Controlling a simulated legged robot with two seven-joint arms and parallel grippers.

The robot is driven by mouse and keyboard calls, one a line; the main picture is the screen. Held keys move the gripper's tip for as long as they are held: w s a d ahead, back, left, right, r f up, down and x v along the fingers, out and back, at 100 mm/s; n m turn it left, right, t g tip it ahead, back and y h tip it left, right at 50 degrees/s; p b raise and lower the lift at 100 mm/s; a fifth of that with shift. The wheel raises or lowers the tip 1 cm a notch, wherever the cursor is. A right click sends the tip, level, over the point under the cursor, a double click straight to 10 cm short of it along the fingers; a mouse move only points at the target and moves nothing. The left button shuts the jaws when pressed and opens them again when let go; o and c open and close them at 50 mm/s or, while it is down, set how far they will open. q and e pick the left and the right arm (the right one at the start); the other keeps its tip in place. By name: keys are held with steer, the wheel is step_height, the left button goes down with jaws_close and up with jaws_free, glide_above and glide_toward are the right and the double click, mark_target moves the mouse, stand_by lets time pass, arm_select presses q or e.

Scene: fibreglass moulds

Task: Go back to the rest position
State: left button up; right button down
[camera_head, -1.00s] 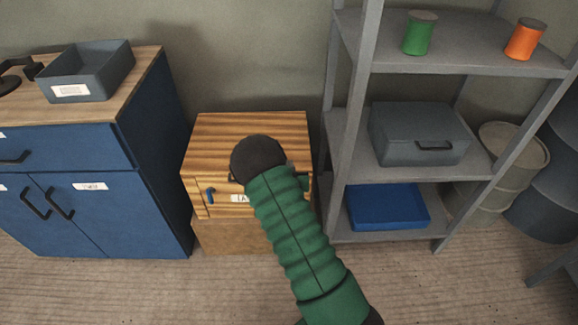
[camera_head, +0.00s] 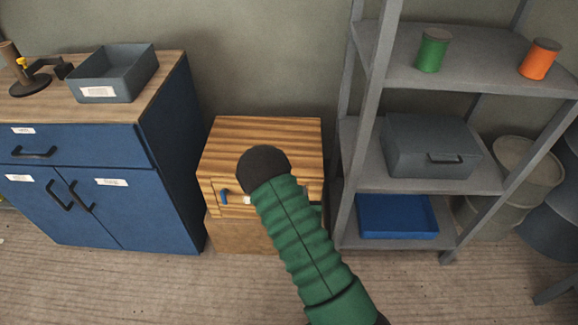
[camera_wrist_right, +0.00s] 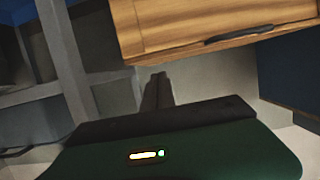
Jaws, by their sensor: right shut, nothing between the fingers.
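My right arm, in a green ribbed sleeve with a black end, reaches up from the lower right in the head view, in front of the small wooden cabinet (camera_head: 262,132). Its gripper is hidden behind the black end there. In the right wrist view my right gripper (camera_wrist_right: 157,88) is shut and empty. Its fingers point toward the gap below the wooden cabinet (camera_wrist_right: 190,28), whose front has a dark handle (camera_wrist_right: 240,35); they look apart from it. My left gripper is in neither view.
A blue cabinet (camera_head: 165,150) with a grey bin (camera_head: 115,72) on top stands left. A grey shelf unit (camera_head: 368,120) stands right, holding a green can (camera_head: 432,50), an orange can (camera_head: 540,58), a grey case (camera_head: 430,146) and a blue tray (camera_head: 398,216). Floor (camera_head: 130,285) is clear at lower left.

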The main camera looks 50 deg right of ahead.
steer(key=w+a+r+n+g+y, duration=0.15)
steer(key=a+y, duration=0.25)
steer(key=a, duration=0.6)
steer(key=w+a+r+n+g+y, duration=0.1)
steer(key=w+a+r+n+y, duration=0.2)
steer(key=a, duration=0.8)
steer(key=s+a+r+n+g+y, duration=0.4)
steer(key=s+a+n, duration=0.2)
steer(key=s+a, duration=0.6)
steer(key=w+p+v, duration=0.2)
steer(key=p+v, duration=0.8)
steer(key=w+r+p+v, duration=0.1)
steer(key=w+p+v, duration=0.1)
steer(key=p+v, duration=0.8)
steer(key=c, duration=2.2)
jaws_free()
steer(key=shift+s, duration=0.15)
